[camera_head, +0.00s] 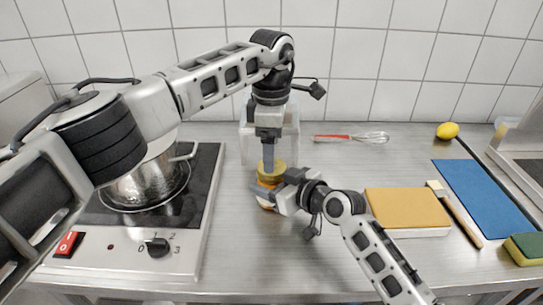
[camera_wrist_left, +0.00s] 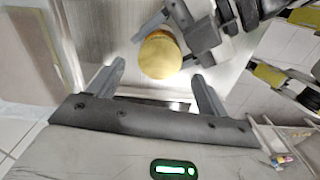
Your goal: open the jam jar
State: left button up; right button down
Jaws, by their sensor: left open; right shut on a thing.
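The jam jar (camera_head: 266,185) stands on the steel counter, with its yellow round lid (camera_head: 277,173) on top. The lid also shows from above in the left wrist view (camera_wrist_left: 160,55). My right gripper (camera_head: 268,191) comes in from the right, low down, and is shut on the jar below the lid. My left gripper (camera_head: 268,160) points straight down above the jar. In the left wrist view its two fingers (camera_wrist_left: 155,88) are wide apart and empty, with the lid just beyond the space between them. Much of the jar is hidden by my right gripper.
A hot plate (camera_head: 180,250) with a steel pot (camera_head: 148,185) stands at the left. A clear container (camera_head: 250,140) is behind the jar. A whisk (camera_head: 350,138), lemon (camera_head: 447,131), yellow-topped block (camera_head: 405,208), brush (camera_head: 455,215), blue mat (camera_head: 485,195) and sponge (camera_head: 525,248) lie at right.

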pick_arm(q)
jog(key=shift+r, duration=0.75)
jog(key=shift+c, duration=0.4)
notch_tip(320, 180, up, 2)
jog(key=m, duration=0.3)
jog(key=shift+r, duration=0.2)
jog(key=shift+f, duration=3.9)
jog(key=c, duration=1)
jog(key=shift+n, duration=1.6)
jog(key=o, duration=1.1)
